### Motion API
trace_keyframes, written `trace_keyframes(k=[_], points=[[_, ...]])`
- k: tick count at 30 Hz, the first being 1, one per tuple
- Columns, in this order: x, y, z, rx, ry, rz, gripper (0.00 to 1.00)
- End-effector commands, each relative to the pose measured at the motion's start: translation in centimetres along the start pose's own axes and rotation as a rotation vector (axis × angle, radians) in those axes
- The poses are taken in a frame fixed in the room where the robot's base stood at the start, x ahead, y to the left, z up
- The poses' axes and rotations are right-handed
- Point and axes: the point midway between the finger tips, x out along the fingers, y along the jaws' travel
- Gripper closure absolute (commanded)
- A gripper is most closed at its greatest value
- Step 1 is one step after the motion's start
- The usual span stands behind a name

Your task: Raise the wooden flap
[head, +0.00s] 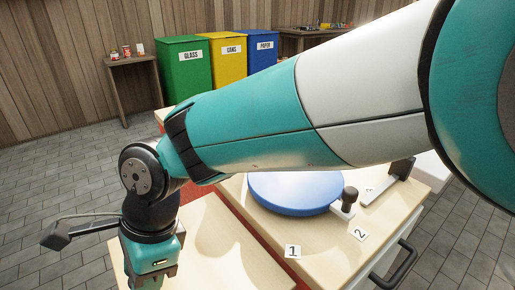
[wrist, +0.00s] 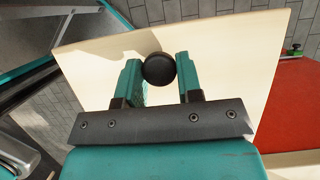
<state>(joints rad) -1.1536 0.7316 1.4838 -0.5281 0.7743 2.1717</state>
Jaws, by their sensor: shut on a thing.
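The wooden flap (head: 222,248) is a pale flat board at the bottom of the head view, beside a red strip. It also fills much of the wrist view (wrist: 225,65). A round black knob (wrist: 160,70) stands on it. My gripper (wrist: 158,66) is shut on this knob, with one teal finger on each side. In the head view my wrist hangs over the flap's left part, and the fingertips and knob are out of sight. I cannot tell the flap's exact tilt.
A blue disc (head: 292,194) sits on the bench right of the flap, with numbered labels such as 1 (head: 292,251) and 2 (head: 360,234). A black handle (head: 397,267) juts from the bench front. Green, yellow and blue bins stand far back. A red surface (wrist: 297,105) lies right in the wrist view.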

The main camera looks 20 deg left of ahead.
Motion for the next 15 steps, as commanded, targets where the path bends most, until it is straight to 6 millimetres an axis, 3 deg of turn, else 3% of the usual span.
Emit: trace_keyframes(k=[8,9,11,15], points=[[0.11,-0.05,-0.11,0.002,0.000,-0.001,1.00],[0.12,-0.05,-0.12,0.002,0.001,-0.001,0.58],[0.12,-0.04,-0.11,0.001,0.001,-0.001,0.44],[0.10,-0.02,-0.08,0.001,0.001,0.000,0.42]])
